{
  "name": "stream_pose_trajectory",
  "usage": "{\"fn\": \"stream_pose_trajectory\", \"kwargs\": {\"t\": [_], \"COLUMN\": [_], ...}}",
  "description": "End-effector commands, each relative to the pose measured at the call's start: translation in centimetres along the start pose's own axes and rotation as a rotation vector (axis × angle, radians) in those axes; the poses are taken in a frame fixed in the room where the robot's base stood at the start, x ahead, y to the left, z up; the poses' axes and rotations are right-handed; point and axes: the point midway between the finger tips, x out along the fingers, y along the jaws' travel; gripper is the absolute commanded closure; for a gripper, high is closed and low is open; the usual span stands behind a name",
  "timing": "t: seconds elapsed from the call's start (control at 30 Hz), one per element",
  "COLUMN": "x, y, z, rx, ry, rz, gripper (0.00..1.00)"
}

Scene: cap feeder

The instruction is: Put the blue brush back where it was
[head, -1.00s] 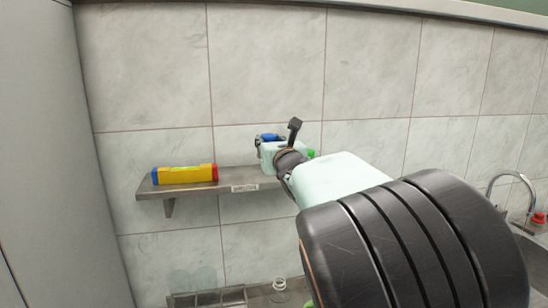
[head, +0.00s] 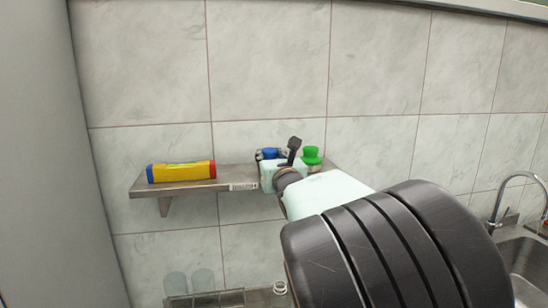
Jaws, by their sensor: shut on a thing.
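The blue brush (head: 270,153) shows only as a small blue patch between the dark fingers of my gripper (head: 268,157). My gripper is shut on it. Both are at the wall shelf (head: 200,187), toward its right part. My own wrist and arm hide most of the brush and the fingertips. I cannot tell whether the brush touches the shelf.
A yellow item (head: 181,172) with blue and red ends lies on the shelf's left part. A green object (head: 312,156) stands right of my gripper. The shelf between yellow item and gripper is clear. A sink faucet (head: 505,195) is at right.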

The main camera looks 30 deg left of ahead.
Motion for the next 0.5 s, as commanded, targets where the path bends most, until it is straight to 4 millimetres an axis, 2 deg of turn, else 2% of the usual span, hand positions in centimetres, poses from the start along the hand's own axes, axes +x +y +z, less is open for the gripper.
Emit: {"fn": "stream_pose_trajectory", "kwargs": {"t": [0.03,0.2,0.5], "x": [0.0,0.0,0.0], "y": [-0.01,-0.02,-0.01], "z": [-0.14,-0.03,0.09], "rx": [0.0,0.0,0.0], "ry": [-0.001,0.0,0.0], "rz": [0.0,0.0,0.0], "gripper": [0.67,0.51,0.51]}}
